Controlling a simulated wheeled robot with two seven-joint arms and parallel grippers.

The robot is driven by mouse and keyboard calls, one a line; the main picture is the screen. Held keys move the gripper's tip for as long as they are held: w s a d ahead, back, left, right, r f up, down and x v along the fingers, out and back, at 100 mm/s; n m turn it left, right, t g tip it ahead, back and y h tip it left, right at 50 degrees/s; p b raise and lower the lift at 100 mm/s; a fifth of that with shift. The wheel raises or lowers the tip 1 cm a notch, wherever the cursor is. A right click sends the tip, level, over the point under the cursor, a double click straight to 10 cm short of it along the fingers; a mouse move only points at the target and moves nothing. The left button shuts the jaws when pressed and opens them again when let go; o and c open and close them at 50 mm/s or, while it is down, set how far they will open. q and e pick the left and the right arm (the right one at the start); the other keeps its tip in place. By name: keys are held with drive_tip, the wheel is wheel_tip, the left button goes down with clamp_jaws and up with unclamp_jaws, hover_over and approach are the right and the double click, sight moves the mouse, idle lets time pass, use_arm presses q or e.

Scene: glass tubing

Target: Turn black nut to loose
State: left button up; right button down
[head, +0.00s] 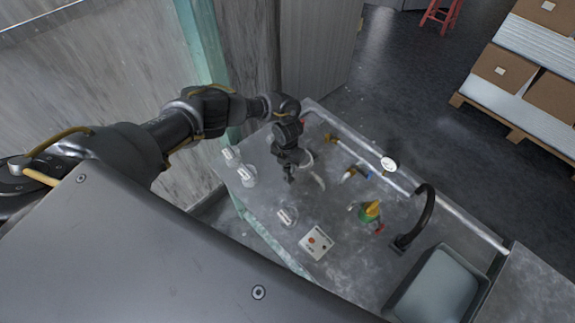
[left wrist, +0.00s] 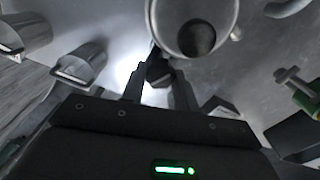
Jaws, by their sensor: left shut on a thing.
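My left gripper (head: 290,177) reaches down over the grey bench from the left, fingers pointing at the bench top. In the left wrist view its two fingers (left wrist: 159,85) close around a small dark piece, which appears to be the black nut (left wrist: 158,69). A round, pale, glass-like vessel (left wrist: 218,45) stands just beyond the fingertips, with a dark round spot inside it. In the head view the nut is hidden by the gripper, and a curved white piece (head: 319,182) shows beside it. My right gripper is not in view.
Clear cups (head: 246,174) stand at the bench's left side, and another cup (head: 287,216) lies nearer. A control box with a red button (head: 316,243), a green and yellow fitting (head: 369,212), a black tap (head: 425,212) and a sink (head: 440,285) are to the right.

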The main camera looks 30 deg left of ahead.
use_arm(q)
drive_tip(key=o, duration=1)
